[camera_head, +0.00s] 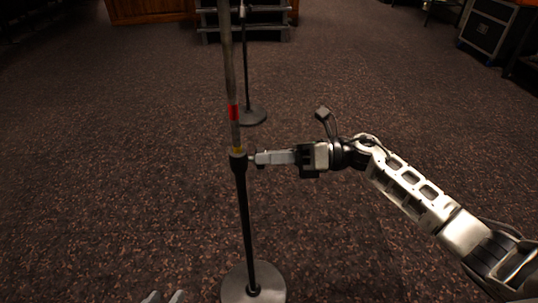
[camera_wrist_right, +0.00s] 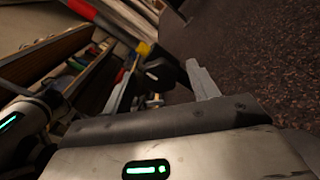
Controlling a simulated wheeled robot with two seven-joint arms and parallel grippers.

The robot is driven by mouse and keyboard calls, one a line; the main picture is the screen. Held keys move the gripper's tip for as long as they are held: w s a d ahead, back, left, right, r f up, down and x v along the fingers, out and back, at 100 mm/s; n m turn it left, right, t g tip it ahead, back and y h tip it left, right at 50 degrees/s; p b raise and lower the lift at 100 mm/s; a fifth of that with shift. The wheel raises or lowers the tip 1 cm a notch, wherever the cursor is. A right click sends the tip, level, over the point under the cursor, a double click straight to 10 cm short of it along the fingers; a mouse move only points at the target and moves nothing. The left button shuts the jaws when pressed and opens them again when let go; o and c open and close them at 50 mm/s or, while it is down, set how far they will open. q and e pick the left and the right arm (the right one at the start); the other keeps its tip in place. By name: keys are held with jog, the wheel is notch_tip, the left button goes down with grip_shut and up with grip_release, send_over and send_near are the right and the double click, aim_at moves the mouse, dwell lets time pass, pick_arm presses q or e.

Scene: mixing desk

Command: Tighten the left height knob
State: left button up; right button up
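A microphone stand rises left of centre in the head view. Its upper pole is grey metal with a red band (camera_head: 233,112) and a yellow band (camera_head: 237,150) just above a black collar (camera_head: 238,163). The height knob (camera_wrist_right: 155,101) shows small and pale beside the collar in the right wrist view. My right gripper (camera_head: 257,158) points left at the collar from the right. Its two fingers are apart (camera_wrist_right: 163,88), with the knob between them and gaps showing. My left gripper (camera_head: 164,297) shows only its two separated tips at the bottom edge, left of the stand's base.
The stand's round base (camera_head: 232,286) is on the carpet. A second stand with a round base (camera_head: 251,115) is behind it. Dark steps (camera_head: 245,24) and a wooden front (camera_head: 150,10) are at the back. A black case (camera_head: 491,28) is far right. Carpet between is clear.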

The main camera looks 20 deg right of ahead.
pick_arm(q)
jog(key=shift+s, duration=0.15)
jog(key=shift+d+r+b, duration=0.1)
jog(key=shift+r+b, duration=0.1)
jog(key=shift+b, duration=0.1)
pick_arm(e)
jog(key=v, duration=1.6)
jog(key=shift+r, duration=0.1)
